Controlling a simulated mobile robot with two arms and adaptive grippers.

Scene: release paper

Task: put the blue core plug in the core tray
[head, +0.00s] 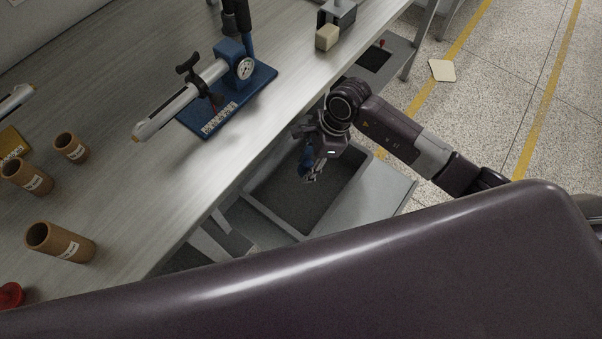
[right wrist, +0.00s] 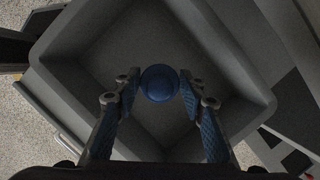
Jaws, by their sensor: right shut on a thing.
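The blue core plug (right wrist: 159,83) is a round blue piece held between the fingertips of my right gripper (right wrist: 159,88) in the right wrist view. In the head view my right gripper (head: 311,168) points down over the grey core tray (head: 268,219). The tray also fills much of the right wrist view (right wrist: 70,88), with the plug above its dark floor. The visible part of the tray floor looks empty. In the head view the plug is hard to tell apart from the blue finger pads. My left gripper is not in view.
The workbench (head: 120,210) beside the tray carries a blue-based gauge stand (head: 235,100), several brown paper cores (head: 60,242), a red piece (head: 10,295) and a beige block (head: 327,37). A pale card (head: 442,70) lies on the floor at right.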

